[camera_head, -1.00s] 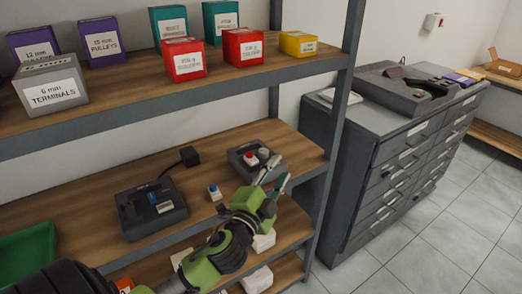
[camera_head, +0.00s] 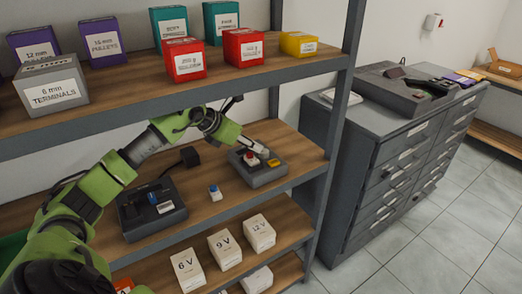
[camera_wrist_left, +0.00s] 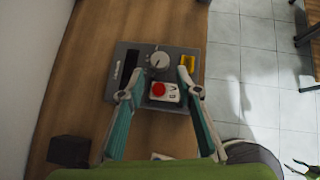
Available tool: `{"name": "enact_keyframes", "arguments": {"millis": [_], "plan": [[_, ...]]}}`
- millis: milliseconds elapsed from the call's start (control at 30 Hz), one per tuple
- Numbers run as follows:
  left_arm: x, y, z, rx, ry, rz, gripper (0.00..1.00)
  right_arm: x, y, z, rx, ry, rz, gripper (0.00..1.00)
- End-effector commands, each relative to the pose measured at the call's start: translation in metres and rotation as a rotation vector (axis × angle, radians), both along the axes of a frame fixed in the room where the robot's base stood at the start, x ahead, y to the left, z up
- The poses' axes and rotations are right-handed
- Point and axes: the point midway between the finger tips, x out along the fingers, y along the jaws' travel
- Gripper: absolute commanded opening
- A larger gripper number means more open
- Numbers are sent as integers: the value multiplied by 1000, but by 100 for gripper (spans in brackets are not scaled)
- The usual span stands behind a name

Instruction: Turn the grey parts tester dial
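The grey parts tester (camera_head: 262,176) sits on the middle shelf near its right end. The wrist view shows it from above (camera_wrist_left: 118,89), with a dark display, a red button (camera_wrist_left: 158,90) on a white plate and a yellow part. Its round grey dial (camera_wrist_left: 158,60) stands above the button in that view, its pointer mark hard to read. My left gripper (camera_wrist_left: 160,84) is open over the tester. Its two teal fingers flank the button plate, their tips just short of the dial. They hold nothing; contact cannot be told. My right gripper may be the blurred shape at the wrist view's lower right edge.
A darker device with a blue knob (camera_head: 166,206) and a small blue-buttoned block (camera_head: 215,193) stand left of the tester. The upper shelf (camera_head: 215,88) with labelled boxes is close above my arm. A shelf post (camera_head: 328,150) stands to the right.

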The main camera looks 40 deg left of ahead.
Motion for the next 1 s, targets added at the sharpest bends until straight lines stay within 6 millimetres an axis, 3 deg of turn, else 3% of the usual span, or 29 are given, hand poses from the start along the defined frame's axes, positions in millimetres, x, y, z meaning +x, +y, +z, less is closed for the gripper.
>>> {"name": "enact_keyframes", "arguments": {"millis": [500, 900, 1000], "plan": [[45, -8, -45, 2, 6, 2, 32, 0, 3, 23, 3, 0, 1, 40], [50, -9, -53, 3, 4, 1, 32, 0, 0, 24, 0, 0, 1, 40], [50, -9, -53, 3, 4, 1, 6, 0, -1, 24, -1, 1, 2, 40]]}}
